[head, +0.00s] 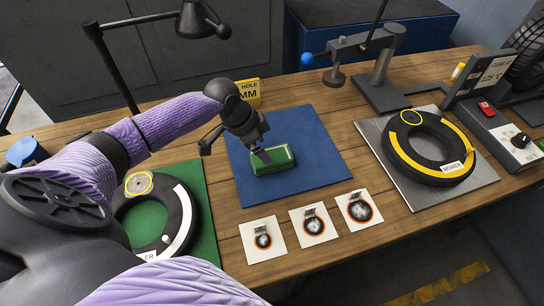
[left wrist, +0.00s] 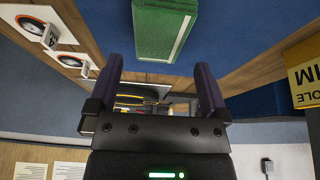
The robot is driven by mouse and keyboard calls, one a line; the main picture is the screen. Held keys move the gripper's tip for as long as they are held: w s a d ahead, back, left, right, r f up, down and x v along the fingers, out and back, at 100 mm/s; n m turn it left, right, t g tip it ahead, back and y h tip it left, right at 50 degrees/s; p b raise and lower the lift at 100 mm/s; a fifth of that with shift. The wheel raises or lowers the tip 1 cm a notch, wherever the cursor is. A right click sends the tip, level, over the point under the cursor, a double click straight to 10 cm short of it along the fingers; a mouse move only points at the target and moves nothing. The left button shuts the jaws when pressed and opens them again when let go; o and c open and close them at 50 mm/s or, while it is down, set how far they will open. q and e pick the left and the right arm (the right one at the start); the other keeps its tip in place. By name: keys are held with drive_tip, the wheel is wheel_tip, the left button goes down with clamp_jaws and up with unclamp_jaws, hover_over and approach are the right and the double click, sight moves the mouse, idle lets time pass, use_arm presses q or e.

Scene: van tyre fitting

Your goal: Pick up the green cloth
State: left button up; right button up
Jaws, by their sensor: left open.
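The green cloth (head: 273,160) is a folded block with a pale edge, lying on the blue mat (head: 305,145) in the middle of the bench. In the left wrist view the cloth (left wrist: 165,30) is just beyond the fingertips, between their lines. My left gripper (head: 260,153) is at the cloth's left part in the head view and hides a little of it. The left wrist view shows its two fingers (left wrist: 160,78) apart with nothing between them. I cannot tell whether a finger touches the cloth. My right gripper is not in view.
Three white cards (head: 313,226) with round patches lie in front of the mat. A tyre (head: 150,215) on a green mat is at left, another tyre (head: 430,146) on a grey plate at right. A yellow sign (head: 248,92) and a black lamp (head: 195,20) stand behind; a clamp stand (head: 380,85) is back right.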

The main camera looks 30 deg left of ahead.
sight(271, 155)
use_arm(q)
drive_tip(key=b+x, duration=0.2)
drive_tip(key=x, duration=0.4)
drive_tip(key=shift+w+d+f, duration=0.1)
drive_tip(key=shift+w, duration=0.05)
drive_tip(key=shift+f, duration=0.1)
drive_tip(key=shift+f, duration=0.15)
drive_tip(key=c, duration=0.9)
wheel_tip(271, 155, up, 10)
drive_tip(key=p, duration=0.3)
drive_tip(key=shift+f, duration=0.1)
drive_tip(key=shift+c, duration=0.2)
drive_tip(key=shift+r, duration=0.35)
